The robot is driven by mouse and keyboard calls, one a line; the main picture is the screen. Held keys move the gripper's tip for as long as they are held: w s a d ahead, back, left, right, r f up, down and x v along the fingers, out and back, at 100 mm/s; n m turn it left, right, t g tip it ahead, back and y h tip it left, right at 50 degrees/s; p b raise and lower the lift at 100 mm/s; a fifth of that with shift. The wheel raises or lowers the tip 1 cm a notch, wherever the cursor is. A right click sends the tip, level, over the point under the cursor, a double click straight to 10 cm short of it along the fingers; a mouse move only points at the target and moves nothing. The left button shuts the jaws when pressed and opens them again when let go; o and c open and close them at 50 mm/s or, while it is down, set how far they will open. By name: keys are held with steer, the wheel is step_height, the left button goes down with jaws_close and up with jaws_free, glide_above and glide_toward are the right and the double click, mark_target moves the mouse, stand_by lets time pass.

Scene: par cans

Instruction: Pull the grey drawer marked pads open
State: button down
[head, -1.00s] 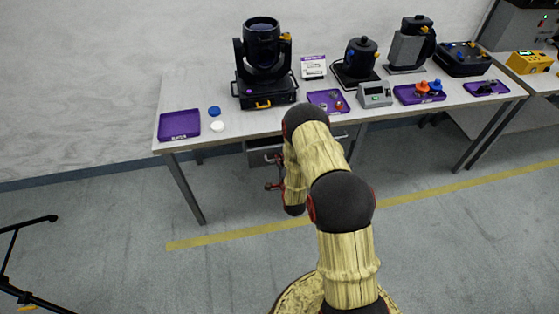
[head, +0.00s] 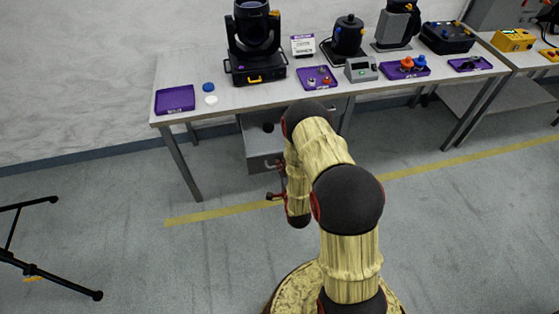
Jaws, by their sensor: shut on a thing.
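The grey drawer (head: 254,146) hangs under the left part of the workbench and stands pulled out, with its inside showing from above. A small dark round thing (head: 268,127) lies inside it. Its marking is too small to read. The drawer's handle (head: 268,163) is on its front face. My gripper (head: 275,170) is at the front of the drawer, shut on the handle. My own arm hides part of the gripper and the right side of the drawer.
A table leg (head: 182,165) stands left of the drawer. A black stand (head: 50,278) is at lower left. The floor before the drawer is clear.

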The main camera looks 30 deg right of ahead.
steer(key=shift+s+f, duration=0.1)
steer(key=shift+s, duration=0.15)
steer(key=c, duration=2.3)
jaws_free()
steer(key=shift+w, duration=0.1)
steer(key=v, duration=1.2)
